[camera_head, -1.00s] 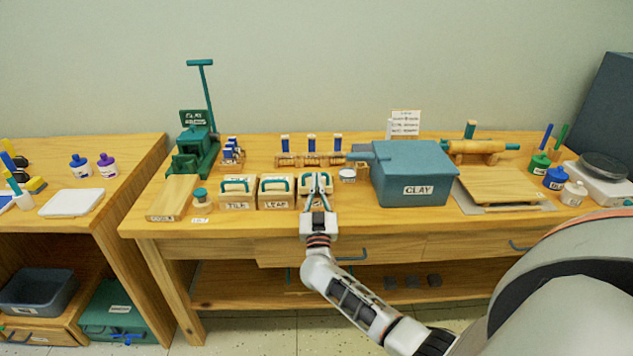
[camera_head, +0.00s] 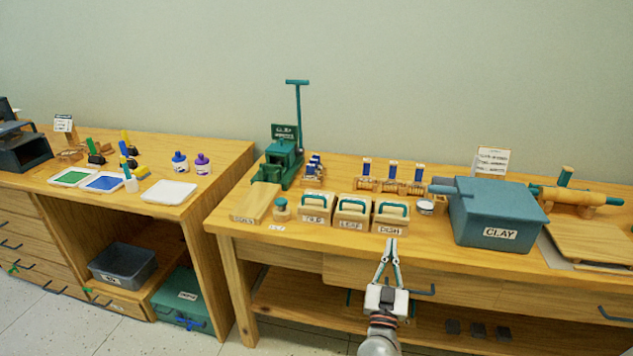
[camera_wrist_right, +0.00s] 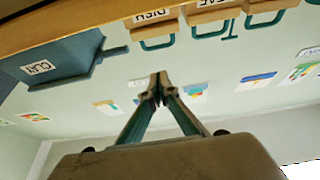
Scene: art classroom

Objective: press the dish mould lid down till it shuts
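The dish mould (camera_head: 386,222) is a pale wooden block labelled DISH with a teal handle on its lid. It stands at the right end of a row of three moulds, and it shows upside down at the top of the wrist view (camera_wrist_right: 153,31). I cannot see a clear gap under its lid. My right gripper (camera_head: 391,243) is in front of the mould, near the table's front edge, apart from it. Its fingertips meet with nothing between them, as the right wrist view (camera_wrist_right: 158,87) also shows. My left gripper is not in view.
The leaf mould (camera_head: 352,218) and another labelled mould (camera_head: 316,213) stand to the left. A green press (camera_head: 282,163) is behind left.

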